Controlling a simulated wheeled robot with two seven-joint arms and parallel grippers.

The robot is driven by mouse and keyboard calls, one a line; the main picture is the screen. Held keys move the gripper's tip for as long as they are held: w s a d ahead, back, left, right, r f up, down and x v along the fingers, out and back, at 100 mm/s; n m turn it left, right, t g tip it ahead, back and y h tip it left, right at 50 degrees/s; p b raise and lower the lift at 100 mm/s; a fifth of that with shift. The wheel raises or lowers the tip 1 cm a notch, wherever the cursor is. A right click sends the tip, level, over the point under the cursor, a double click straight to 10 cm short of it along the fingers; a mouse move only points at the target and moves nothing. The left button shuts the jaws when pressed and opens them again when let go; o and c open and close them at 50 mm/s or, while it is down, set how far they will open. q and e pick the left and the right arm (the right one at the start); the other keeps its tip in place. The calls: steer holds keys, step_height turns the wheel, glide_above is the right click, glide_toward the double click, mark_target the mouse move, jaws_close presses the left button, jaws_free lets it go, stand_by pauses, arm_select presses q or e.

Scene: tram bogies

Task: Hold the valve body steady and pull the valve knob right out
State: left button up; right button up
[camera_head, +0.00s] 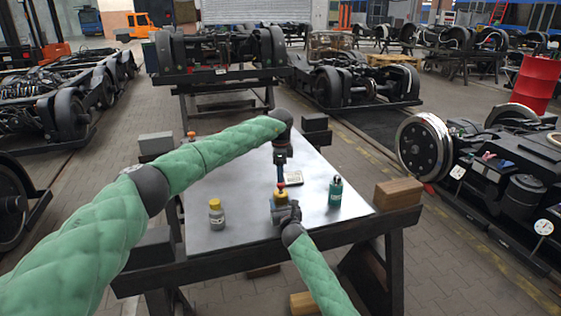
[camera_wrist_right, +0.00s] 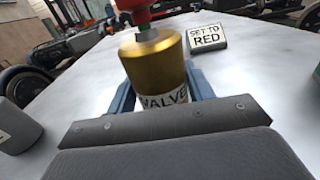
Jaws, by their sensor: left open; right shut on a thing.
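The valve body (camera_wrist_right: 155,68) is a brass cylinder with a white VALVE label, upright on the grey table. It also shows in the head view (camera_head: 281,196). The red valve knob (camera_wrist_right: 133,9) sits on top of it, partly cut off by the frame edge. My right gripper (camera_head: 283,204) is shut on the valve body from the near side, with blue fingers on both sides of it. My left gripper (camera_head: 281,182) points down from above, open, its blue fingertips right at the red knob. I cannot tell whether they touch it.
A sign reading SET TO RED (camera_wrist_right: 207,39) lies behind the valve. A green bottle (camera_head: 335,191) stands to the right and a grey bottle with a yellow cap (camera_head: 216,214) to the left.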

mark_target(281, 185)
arm_select(q)
steer(key=shift+f, duration=2.2)
steer(key=c, duration=1)
